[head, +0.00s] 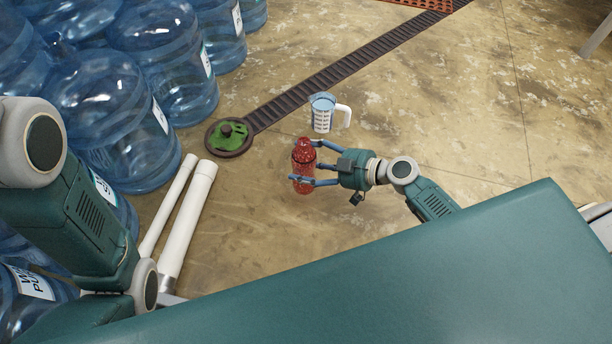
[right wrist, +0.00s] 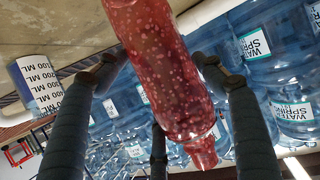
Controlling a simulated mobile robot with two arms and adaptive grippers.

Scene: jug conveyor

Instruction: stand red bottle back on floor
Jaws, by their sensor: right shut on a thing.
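The red speckled bottle (head: 304,160) is in the head view, right of the drain cover. My right gripper (head: 309,163) is shut around its body from the right. The right wrist view shows the bottle (right wrist: 165,70) between the fingers (right wrist: 160,90), its narrow neck end towards the bottom of the picture and its base cut off at the top. My left gripper is out of view; only my left arm links show at the left.
Several blue water jugs (head: 120,110) crowd the left. Two white pipes (head: 188,220) lie on the floor. A dark drain channel (head: 340,70) runs to a round cover (head: 229,137). Floor at right is clear.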

